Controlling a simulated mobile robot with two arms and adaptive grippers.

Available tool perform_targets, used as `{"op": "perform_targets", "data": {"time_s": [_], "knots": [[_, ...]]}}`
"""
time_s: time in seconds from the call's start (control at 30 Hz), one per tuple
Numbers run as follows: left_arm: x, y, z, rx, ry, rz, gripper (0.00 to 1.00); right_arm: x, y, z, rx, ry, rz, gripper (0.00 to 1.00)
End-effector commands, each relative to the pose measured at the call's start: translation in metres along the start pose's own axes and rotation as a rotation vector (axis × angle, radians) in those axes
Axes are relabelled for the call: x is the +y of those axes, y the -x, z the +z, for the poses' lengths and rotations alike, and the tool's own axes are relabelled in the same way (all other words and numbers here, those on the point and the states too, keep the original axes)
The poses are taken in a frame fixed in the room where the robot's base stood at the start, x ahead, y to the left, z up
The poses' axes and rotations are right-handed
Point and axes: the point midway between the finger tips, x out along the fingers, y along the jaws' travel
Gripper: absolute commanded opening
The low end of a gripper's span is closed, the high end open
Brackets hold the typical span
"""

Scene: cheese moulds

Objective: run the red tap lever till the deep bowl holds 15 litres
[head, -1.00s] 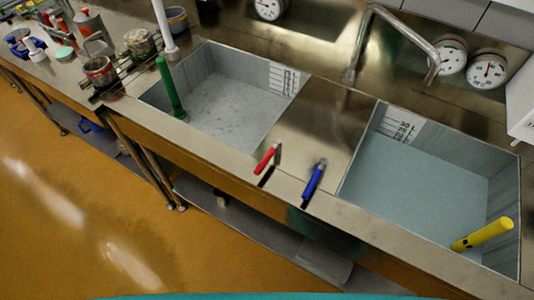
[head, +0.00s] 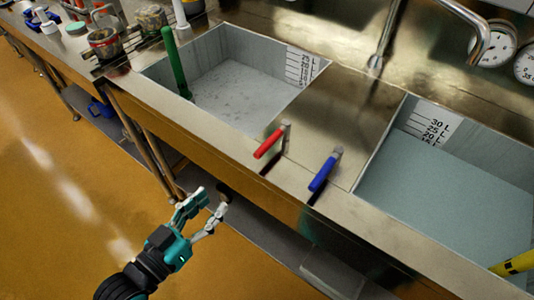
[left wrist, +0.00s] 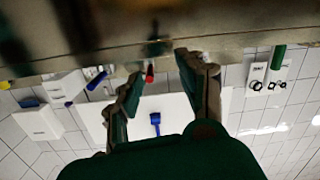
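The red tap lever (head: 268,141) sits on the steel front ledge between two sunken basins, with a blue lever (head: 322,174) to its right. The right basin (head: 408,107) holds blue-grey liquid; its wall scale (head: 431,123) reads 30, 25, 20 and 15 L downward, and the surface lies near the lowest visible marks. The left basin (head: 230,62) has a scale too and looks nearly empty. My left gripper (head: 212,198) is open and empty, in front of and below the counter edge, left of the red lever. The red lever also shows in the left wrist view (left wrist: 149,74), between the fingers.
A curved metal spout (head: 478,45) hangs at the back above the right basin. A green handle (head: 176,65) stands in the left basin, a yellow one (head: 515,264) in the right. Gauges (head: 492,43) are on the back wall. A lower shelf (head: 270,230) runs beneath the counter.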

Motion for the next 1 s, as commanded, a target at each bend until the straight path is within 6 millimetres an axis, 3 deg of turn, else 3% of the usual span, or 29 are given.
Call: {"op": "perform_targets", "data": {"time_s": [0.13,0.37,0.47,0.53,1.0], "knots": [[0.027,0.008,-0.035,0.072,0.017,0.066,0.4,0.0,-0.009,0.001,-0.001,0.0,0.0,0.4],[0.031,-0.006,-0.043,0.091,0.02,0.073,0.4,-0.001,-0.015,0.002,-0.001,0.0,-0.001,0.4],[0.033,-0.023,-0.045,0.094,0.02,0.075,0.4,-0.003,-0.021,0.002,-0.001,-0.001,-0.003,0.4],[0.034,-0.038,-0.051,0.092,0.02,0.073,0.4,-0.004,-0.012,0.001,-0.001,-0.001,-0.005,0.4],[0.042,-0.136,-0.057,0.086,0.02,0.075,0.4,-0.007,0.001,0.0,0.0,-0.002,-0.008,0.4]]}}
